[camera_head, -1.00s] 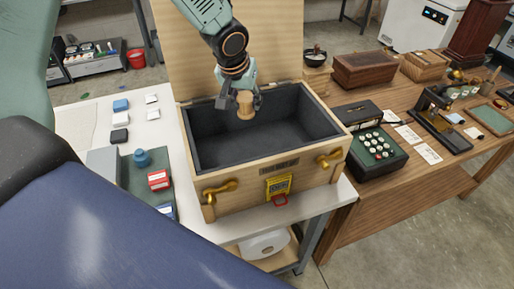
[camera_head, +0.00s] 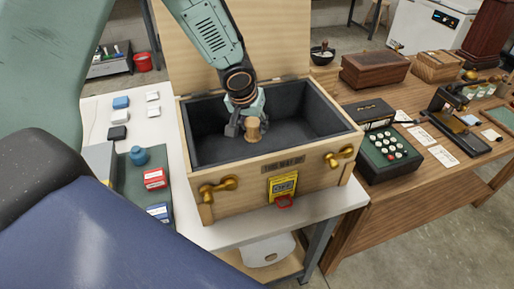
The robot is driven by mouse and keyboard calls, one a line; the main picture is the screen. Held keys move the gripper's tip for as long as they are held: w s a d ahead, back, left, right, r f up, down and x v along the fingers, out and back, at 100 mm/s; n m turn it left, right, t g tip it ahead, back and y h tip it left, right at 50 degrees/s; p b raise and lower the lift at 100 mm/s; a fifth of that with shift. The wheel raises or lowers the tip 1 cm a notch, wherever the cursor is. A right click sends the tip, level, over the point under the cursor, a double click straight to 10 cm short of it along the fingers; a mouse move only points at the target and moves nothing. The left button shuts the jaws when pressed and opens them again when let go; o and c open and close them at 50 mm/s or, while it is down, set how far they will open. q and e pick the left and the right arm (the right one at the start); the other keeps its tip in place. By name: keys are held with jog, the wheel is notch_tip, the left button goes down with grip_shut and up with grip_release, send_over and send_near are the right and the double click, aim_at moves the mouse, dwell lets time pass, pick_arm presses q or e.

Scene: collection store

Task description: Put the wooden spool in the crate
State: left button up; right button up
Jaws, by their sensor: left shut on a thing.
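The wooden spool (camera_head: 253,131) is a small light-brown piece in the camera_head view. My left gripper (camera_head: 247,122) is shut on it, pointing down over the opening of the crate. The crate (camera_head: 225,181) is a pale wooden box with a dark lining, brass handles and a raised lid behind it. The spool shows against the dark inside, below the level of the back rim; I cannot tell whether it touches the floor of the crate. My right gripper is not in view.
The crate stands on a white table (camera_head: 240,226). Left of it are small blocks, a blue jar (camera_head: 139,156) and a red box (camera_head: 154,179). On the right, a wooden table holds a dark keyed machine (camera_head: 388,157) and a brown box (camera_head: 375,70).

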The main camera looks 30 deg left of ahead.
aim_at(251, 139)
pick_arm(q)
notch_tip(251, 139, down, 2)
jog(key=shift+f, duration=0.1)
jog(key=shift+s+a+f+b, duration=0.15)
jog(key=shift+s+f+b, duration=0.15)
jog(key=shift+b, duration=0.25)
notch_tip(251, 139, down, 3)
jog(key=shift+f+b, duration=0.1)
jog(key=shift+b, duration=0.8)
jog(key=shift+w+f, duration=0.25)
jog(key=shift+w, duration=0.05)
jog(key=shift+s+r, duration=0.15)
jog(key=shift+s, duration=0.1)
jog(key=shift+b, duration=0.35)
jog(key=o, duration=1.1)
jog(key=shift+w+f, duration=0.2)
jog(key=shift+f, duration=0.1)
jog(key=shift+o, duration=0.3)
jog(key=shift+s+r, duration=0.1)
jog(key=shift+s, duration=0.1)
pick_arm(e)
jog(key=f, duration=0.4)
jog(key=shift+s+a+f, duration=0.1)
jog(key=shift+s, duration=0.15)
